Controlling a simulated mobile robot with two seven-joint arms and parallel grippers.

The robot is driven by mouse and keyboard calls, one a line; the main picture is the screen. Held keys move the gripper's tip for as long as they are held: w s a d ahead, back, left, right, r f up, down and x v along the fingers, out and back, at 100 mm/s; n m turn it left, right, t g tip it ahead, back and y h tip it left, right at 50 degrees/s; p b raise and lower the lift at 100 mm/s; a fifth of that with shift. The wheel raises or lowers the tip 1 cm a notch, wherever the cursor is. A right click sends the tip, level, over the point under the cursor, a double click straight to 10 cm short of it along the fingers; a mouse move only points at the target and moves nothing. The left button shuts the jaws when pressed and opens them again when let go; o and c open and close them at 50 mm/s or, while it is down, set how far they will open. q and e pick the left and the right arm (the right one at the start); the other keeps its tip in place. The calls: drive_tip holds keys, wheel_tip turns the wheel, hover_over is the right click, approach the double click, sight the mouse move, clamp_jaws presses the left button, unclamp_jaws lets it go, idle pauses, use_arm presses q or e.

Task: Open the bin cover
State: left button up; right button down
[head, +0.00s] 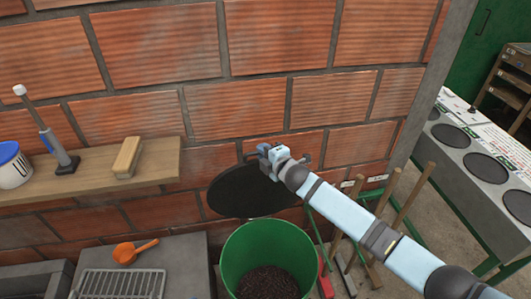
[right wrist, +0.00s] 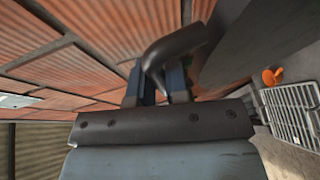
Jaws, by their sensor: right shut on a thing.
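The bin cover (head: 240,193) is a dark round disc, tilted up in front of the brick wall, above and behind the bin. The green round bin (head: 237,250) stands uncovered, with dark grains (head: 268,283) inside. My right gripper (head: 268,155) is at the cover's upper edge, shut on its handle. In the right wrist view the curved dark handle (right wrist: 175,48) sits between the fingers (right wrist: 160,82), and the dark cover (right wrist: 243,50) fills the upper right. The head view cannot show whether the cover touches the wall. My left gripper is not in view.
A wooden shelf (head: 85,178) on the wall holds a brush block (head: 127,158), a tamper-like tool (head: 58,150) and a white tub (head: 12,165). An orange scoop (head: 125,252) and a metal grate (head: 118,284) lie left of the bin. Wooden-handled tools (head: 408,195) lean at right.

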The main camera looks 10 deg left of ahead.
drive_tip(key=c, duration=1.1)
unclamp_jaws()
drive_tip(key=shift+c, duration=0.2)
drive_tip(key=b+v, duration=0.1)
drive_tip(key=v, duration=1.3)
drive_tip(key=shift+a, duration=0.1)
drive_tip(key=s+d+f+m+h+p, duration=0.1)
drive_tip(key=s+d+f+m+h, duration=0.1)
drive_tip(key=s+d+f+m, duration=0.4)
drive_tip(key=s+d+f+m+h+p, duration=0.1)
drive_tip(key=s+d+f+m+h, duration=0.2)
drive_tip(key=s, duration=1.1)
drive_tip(key=s+d+f+m+g+h, duration=0.1)
drive_tip(key=s+d+f+m+h, duration=0.1)
drive_tip(key=s+d+f+m, duration=0.7)
drive_tip(key=s+m, duration=0.1)
drive_tip(key=m, duration=0.3)
drive_tip(key=shift+d+p, duration=0.25)
drive_tip(key=shift+p, duration=0.15)
